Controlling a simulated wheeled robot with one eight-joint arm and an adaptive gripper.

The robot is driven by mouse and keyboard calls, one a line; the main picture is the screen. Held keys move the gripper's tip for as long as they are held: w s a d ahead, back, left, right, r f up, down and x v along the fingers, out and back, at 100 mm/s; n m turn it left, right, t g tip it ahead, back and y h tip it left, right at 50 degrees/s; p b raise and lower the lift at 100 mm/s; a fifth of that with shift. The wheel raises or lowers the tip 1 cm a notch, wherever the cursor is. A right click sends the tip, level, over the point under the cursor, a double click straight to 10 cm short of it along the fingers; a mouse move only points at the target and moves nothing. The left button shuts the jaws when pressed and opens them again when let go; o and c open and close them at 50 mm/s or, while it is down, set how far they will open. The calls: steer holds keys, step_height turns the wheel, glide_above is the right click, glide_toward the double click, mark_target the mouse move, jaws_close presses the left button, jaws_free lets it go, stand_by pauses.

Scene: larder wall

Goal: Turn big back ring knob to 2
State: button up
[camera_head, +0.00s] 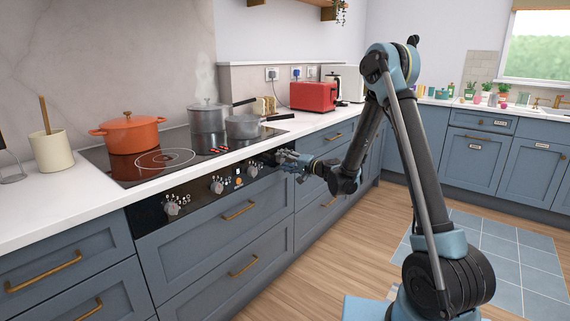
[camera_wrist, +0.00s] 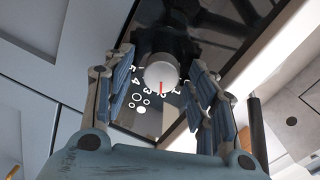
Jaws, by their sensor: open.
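In the wrist view a pale round knob (camera_wrist: 160,72) with a red pointer line sits between my gripper's fingers. White numbers curve below it on the black panel; the red line points down among them, near the 2, though the exact mark is hard to read. A small burner diagram (camera_wrist: 140,101) shows beside the numbers. My gripper (camera_wrist: 160,82) is open, one finger on each side of the knob; I cannot tell whether they touch it.
Other knobs (camera_head: 176,205), (camera_head: 217,186) and (camera_head: 252,171) stand along the panel to the left. On the black hob (camera_head: 115,172) are an orange pot (camera_head: 128,136), a steaming steel pot (camera_head: 207,118) and a saucepan (camera_head: 244,127). Brass-handled drawers (camera_head: 215,225) are below.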

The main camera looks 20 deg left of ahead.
steer(key=shift+d, duration=0.15)
steer(key=v, duration=1.1)
steer(key=shift+s+d, duration=0.25)
steer(key=shift+d, duration=0.1)
steer(key=s+d+r+n+g+h, duration=0.1)
steer(key=s+d+r+h, duration=0.15)
steer(key=s+d, duration=0.45)
steer(key=s+d+r+n+g+h, duration=0.1)
steer(key=s+d+r+h, duration=0.1)
steer(key=s+d+h, duration=0.45)
steer(key=s+d+f+g+h, duration=0.1)
steer(key=s+d+f+h, duration=0.2)
steer(key=s+d, duration=0.9)
steer(key=s+d+f+g+h, duration=0.1)
steer(key=s+d+f+h, duration=0.3)
steer(key=s+d, duration=0.8)
steer(key=d+f, duration=0.1)
steer(key=d, duration=0.2)
steer(key=shift+d+f+m, duration=0.15)
steer(key=shift+f+m, duration=0.2)
steer(key=shift+m, duration=0.05)
